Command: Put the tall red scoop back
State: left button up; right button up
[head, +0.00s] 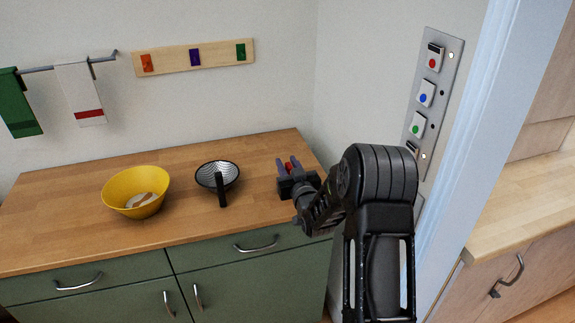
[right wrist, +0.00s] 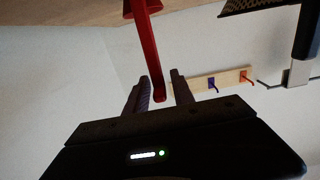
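The red scoop shows in the right wrist view as a long red handle (right wrist: 147,48) with a wider red part at the top edge, on the wooden counter side. My right gripper (right wrist: 160,92) has its two fingers apart, one on each side of the handle's end, with small gaps. In the head view my right gripper (head: 289,168) is low over the counter's right end, and a bit of red shows between its purple fingers. Most of the scoop is hidden there. A wooden board with orange, purple and green hooks (head: 193,57) is on the back wall. My left gripper is not in view.
On the wooden counter (head: 75,215) stand a yellow bowl (head: 118,199) with something pale inside and a black ridged strainer (head: 207,178) with a black handle. Towels (head: 78,90) hang on a rail at left. A switch panel (head: 428,95) is on the right wall.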

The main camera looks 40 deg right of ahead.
jog(key=shift+o, duration=0.5)
jog(key=shift+r, duration=0.2)
jog(key=shift+s+f, duration=0.15)
jog(key=shift+s, duration=0.15)
jog(key=b+v, duration=0.2)
jog(key=v, duration=0.9)
jog(key=shift+s+a, duration=0.15)
jog(key=shift+s, duration=0.05)
